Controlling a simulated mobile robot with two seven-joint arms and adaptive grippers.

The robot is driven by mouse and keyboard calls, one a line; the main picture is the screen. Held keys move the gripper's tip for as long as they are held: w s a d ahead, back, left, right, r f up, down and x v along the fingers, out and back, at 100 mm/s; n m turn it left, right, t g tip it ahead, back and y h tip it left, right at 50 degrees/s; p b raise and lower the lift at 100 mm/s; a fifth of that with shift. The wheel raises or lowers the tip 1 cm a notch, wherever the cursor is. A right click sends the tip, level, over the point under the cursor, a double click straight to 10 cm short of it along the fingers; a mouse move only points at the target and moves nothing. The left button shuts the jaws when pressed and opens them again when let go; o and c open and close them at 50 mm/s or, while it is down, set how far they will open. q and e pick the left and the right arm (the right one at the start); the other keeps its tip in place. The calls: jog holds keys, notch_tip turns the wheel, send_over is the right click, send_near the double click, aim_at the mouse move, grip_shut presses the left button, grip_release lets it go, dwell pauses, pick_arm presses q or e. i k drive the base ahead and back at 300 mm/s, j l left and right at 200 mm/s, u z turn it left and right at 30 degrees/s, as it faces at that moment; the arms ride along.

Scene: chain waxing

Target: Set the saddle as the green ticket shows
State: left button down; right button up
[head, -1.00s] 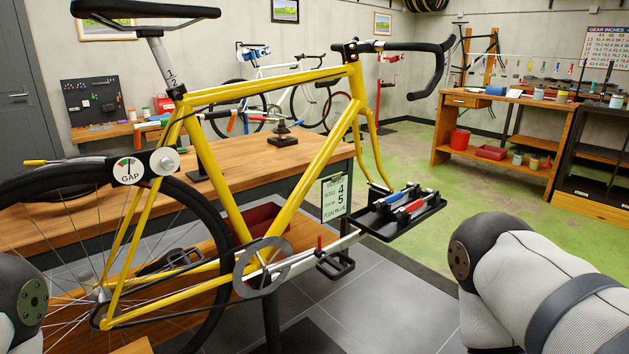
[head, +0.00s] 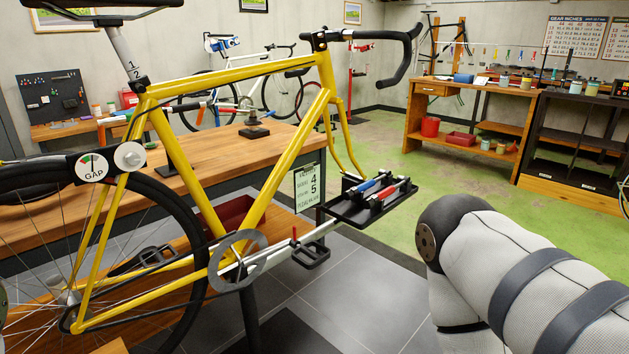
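The yellow bicycle (head: 180,160) is held up in front of a wooden bench. Its black saddle (head: 110,12) is at the top left, partly cut off by the picture's edge. The grey seatpost (head: 127,50) carries marks, with 1 and 2 readable above the black collar (head: 138,86). The green-bordered ticket (head: 309,188) hangs beside the frame and shows a 4 above a 5; its small words are too small to read.
A black tray (head: 350,214) with blue and red-handled tools sticks out right of the bike. A round GAP gauge (head: 91,167) sits by the rear wheel. The wooden workbench (head: 235,152) stands behind. Green floor (head: 400,185) is open to the right.

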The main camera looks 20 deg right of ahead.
aim_at(112, 25)
jog(key=i+l+u, duration=0.25)
jog(key=u, duration=0.2)
jog(key=i+l+u, duration=0.2)
jog(key=l+u, duration=0.25)
